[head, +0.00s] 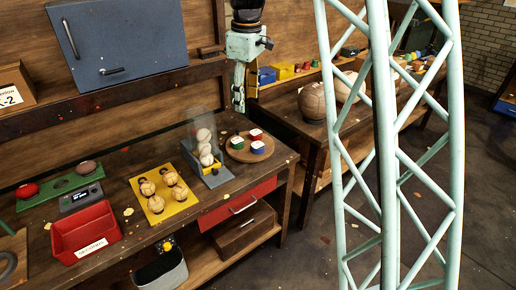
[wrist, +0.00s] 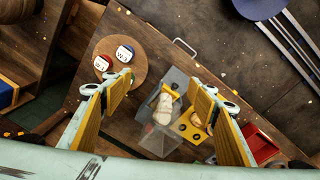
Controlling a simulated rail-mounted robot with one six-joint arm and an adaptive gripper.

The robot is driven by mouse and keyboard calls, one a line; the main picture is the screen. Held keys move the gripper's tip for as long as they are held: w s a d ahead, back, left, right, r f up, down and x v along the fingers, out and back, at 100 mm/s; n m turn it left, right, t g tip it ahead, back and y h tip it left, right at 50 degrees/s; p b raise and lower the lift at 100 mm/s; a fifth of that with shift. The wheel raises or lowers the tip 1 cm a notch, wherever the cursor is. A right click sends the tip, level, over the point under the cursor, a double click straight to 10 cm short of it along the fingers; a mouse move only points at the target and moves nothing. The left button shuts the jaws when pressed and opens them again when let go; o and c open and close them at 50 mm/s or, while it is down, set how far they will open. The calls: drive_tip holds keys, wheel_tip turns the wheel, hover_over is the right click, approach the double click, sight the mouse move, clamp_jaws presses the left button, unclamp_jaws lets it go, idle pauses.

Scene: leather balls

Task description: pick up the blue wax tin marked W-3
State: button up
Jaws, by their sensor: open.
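The blue wax tin (head: 258,148) stands on a round wooden board (head: 234,156) at the bench's right end. In the wrist view the blue tin (wrist: 125,54) has a white top that appears to read W-3. A red tin (head: 256,134) is beside it, also visible in the wrist view (wrist: 102,63). A green tin (head: 238,142) shows on the board in the head view; I cannot make it out in the wrist view. My gripper (wrist: 163,91) is open and empty above the bench, with the board left of its fingers. It also shows in the head view (head: 239,104).
A ball holder with a clear panel (head: 204,152) stands close left of the board. A yellow tray (head: 161,205) with several balls and a red bin (head: 85,232) are farther left. A teal lattice column (head: 390,150) hides part of the right side.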

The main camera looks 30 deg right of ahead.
drive_tip(key=w+d+f+n, duration=0.1)
drive_tip(key=w+d+f, duration=0.2)
drive_tip(key=f, duration=0.3)
drive_tip(key=w+d+f+n+p, duration=0.1)
drive_tip(key=w+d+f, duration=0.3)
drive_tip(key=w+f, duration=0.1)
drive_tip(key=w+d+f+n+g+p, duration=0.1)
drive_tip(key=w+d+f, duration=0.2)
drive_tip(key=w+f, duration=0.2)
wheel_tip(320, 180, down, 3)
drive_tip(key=shift+d+f, duration=0.1)
drive_tip(key=shift+d, duration=0.25)
hover_over(258, 145)
drive_tip(key=shift+w+a+f, duration=0.1)
drive_tip(key=shift+w+f, duration=0.05)
drive_tip(key=shift+f, duration=2)
drive_tip(key=shift+w+f, duration=0.1)
drive_tip(key=shift+f, duration=2.05)
drive_tip(key=shift+s+f, duration=0.15)
drive_tip(key=shift+f, duration=0.75)
drive_tip(key=shift+s+f, duration=0.1)
drive_tip(key=shift+f, duration=1.6)
